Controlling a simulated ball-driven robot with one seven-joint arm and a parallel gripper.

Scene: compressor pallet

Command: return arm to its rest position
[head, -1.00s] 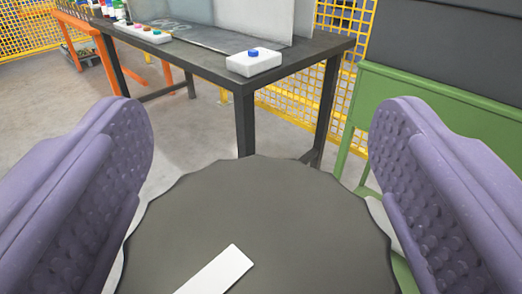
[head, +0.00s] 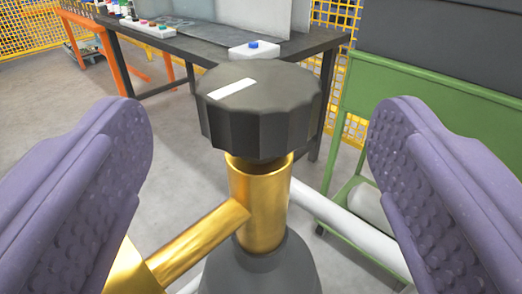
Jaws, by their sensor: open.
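My gripper (head: 258,190) shows as two purple, dimpled fingers at the left and right sides of the head view. It is open wide, with nothing held between the fingers. Between and beyond them stands a valve with a dark, many-sided knob (head: 262,125), marked with a white bar on its top. The knob sits on a brass stem (head: 262,195) with a side branch running to the lower left. The fingers look apart from the knob.
A dark table (head: 190,50) behind holds a white box with a blue button (head: 253,49) and several small items. A green cart (head: 440,110) stands at the right, a yellow mesh fence (head: 25,35) at the back. A white pipe (head: 345,222) runs right from the valve.

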